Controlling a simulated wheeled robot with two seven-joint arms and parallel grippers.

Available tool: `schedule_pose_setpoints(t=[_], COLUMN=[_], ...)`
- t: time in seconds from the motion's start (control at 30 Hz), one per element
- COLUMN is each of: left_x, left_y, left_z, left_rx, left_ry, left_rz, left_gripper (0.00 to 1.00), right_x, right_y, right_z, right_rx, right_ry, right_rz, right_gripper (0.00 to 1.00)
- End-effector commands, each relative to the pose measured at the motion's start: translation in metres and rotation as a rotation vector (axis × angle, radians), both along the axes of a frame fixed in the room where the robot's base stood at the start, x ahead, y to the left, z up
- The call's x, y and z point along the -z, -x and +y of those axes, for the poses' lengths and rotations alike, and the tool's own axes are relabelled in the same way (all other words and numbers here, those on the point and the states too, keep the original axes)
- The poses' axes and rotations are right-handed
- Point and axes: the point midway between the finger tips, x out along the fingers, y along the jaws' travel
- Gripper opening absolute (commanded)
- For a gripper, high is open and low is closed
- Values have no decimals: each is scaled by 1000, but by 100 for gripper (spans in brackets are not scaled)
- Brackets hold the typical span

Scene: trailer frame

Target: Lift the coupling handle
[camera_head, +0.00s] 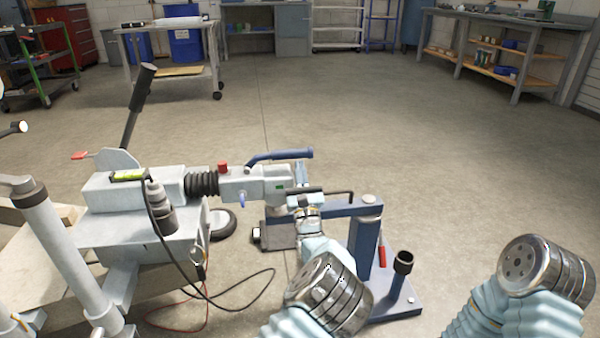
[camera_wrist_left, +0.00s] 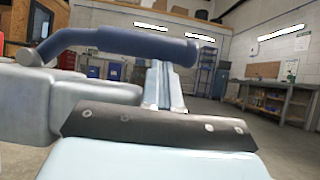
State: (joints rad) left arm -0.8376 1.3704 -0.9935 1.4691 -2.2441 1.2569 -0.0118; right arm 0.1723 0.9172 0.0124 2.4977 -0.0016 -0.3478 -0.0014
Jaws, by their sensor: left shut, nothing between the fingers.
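The coupling handle (camera_head: 282,156) is a dark blue lever with a thick grip, lying roughly level above the light grey coupling head (camera_head: 258,183). In the left wrist view the handle (camera_wrist_left: 125,41) runs across the upper left, its grip end near the middle. My left gripper (camera_head: 301,166) is shut and empty, just below the grip's free end. In the left wrist view its fingers (camera_wrist_left: 164,72) reach up to the grip's underside, and the grip hides their tips. I cannot tell whether they touch it. My right gripper is out of view; only part of its arm shows at lower right.
A blue stand (camera_head: 367,235) with a base plate and a black-topped post (camera_head: 402,262) is right of the coupling. A black bellows (camera_head: 202,184), a red knob (camera_head: 223,167) and loose cables (camera_head: 235,303) are at left. The floor beyond is clear.

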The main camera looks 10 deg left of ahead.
Motion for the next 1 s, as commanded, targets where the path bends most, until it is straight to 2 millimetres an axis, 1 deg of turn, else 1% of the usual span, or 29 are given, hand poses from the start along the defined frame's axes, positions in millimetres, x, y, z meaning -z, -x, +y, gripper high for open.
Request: schedule_pose_setpoints(t=[0.27,0.57,0.8,1.0], left_x=[-17,-54,-81,-99], left_y=[0,2,6,10], left_z=[0,6,19,33], left_rx=[1,1,1,0], left_ry=[97,336,556,718], left_rz=[-29,-100,-162,-209], left_gripper=[0,0,0,0], right_x=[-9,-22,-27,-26], right_y=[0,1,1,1], right_z=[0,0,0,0], right_rx=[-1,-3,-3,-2], right_ry=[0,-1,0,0], right_rz=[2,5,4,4], right_gripper=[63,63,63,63])
